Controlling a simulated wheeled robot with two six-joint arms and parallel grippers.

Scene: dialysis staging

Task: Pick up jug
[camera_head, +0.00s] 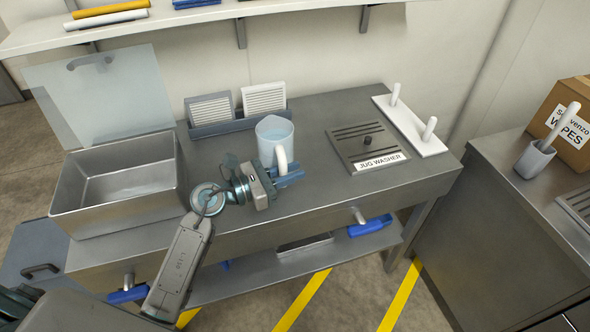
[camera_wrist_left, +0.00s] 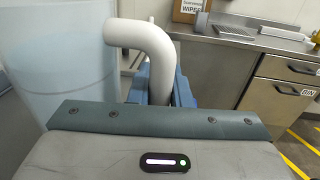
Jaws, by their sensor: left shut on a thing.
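The jug (camera_head: 274,136) is a translucent bluish vessel with a thick white handle. It stands upright on the metal counter in the head view, or just above it; I cannot tell which. It also fills the left of the left wrist view (camera_wrist_left: 58,60). My left gripper (camera_head: 287,178) reaches in from the front left, with its blue fingers shut on the jug's handle (camera_wrist_left: 148,45). The fingers in the left wrist view (camera_wrist_left: 163,90) lie on both sides of the handle's lower part. My right gripper is not in view.
An open metal basin (camera_head: 120,213) with a raised clear lid (camera_head: 100,95) is on the left. A grey rack (camera_head: 237,122) with white panels stands behind the jug. The jug washer (camera_head: 366,144) and a white peg rack (camera_head: 411,128) are at right. Counter between jug and washer is clear.

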